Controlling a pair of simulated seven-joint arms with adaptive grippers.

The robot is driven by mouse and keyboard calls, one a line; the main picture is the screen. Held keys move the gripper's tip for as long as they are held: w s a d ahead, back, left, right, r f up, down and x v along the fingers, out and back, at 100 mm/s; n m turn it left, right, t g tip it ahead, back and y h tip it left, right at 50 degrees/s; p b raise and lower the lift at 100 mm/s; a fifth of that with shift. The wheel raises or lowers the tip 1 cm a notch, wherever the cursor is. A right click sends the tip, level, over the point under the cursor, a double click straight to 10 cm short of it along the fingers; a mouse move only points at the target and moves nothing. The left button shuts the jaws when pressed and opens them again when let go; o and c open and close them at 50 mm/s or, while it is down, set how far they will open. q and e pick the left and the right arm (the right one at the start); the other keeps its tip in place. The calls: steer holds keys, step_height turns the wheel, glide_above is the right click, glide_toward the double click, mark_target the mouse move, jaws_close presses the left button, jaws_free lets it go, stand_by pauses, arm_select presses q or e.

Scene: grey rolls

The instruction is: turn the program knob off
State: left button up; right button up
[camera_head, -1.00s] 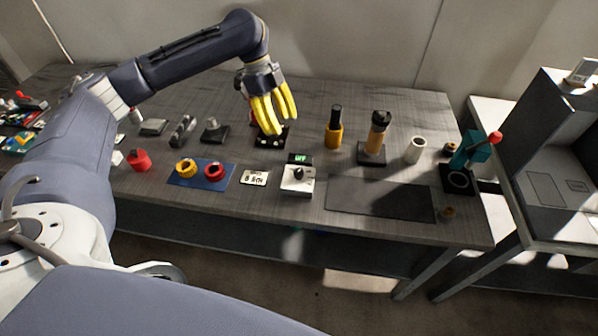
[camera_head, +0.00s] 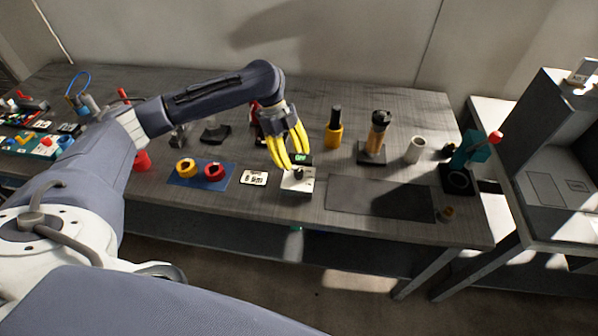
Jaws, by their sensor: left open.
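The program knob (camera_head: 299,174) is a small dark knob on top of a white box (camera_head: 296,186) near the table's front edge. A small dark display (camera_head: 301,158) with green lettering stands at the back of the box. The lettering seems to read OFF. My left gripper (camera_head: 293,167) has yellow fingers. It is open, pointing down, with its fingertips just behind and above the knob. The fingers cover part of the display's left side. I cannot tell whether they touch the box. My right gripper is not in view.
A label plate (camera_head: 254,178) and a blue mat (camera_head: 200,174) with a yellow ring and a red ring lie left of the box. A dark mat (camera_head: 380,198) lies to its right. A yellow-and-black tool (camera_head: 334,130) and a wood-toned handle (camera_head: 376,138) stand behind right.

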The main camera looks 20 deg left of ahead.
mark_target(299, 171)
arm_select(q)
steer(key=shift+x, duration=3.05)
jaws_close()
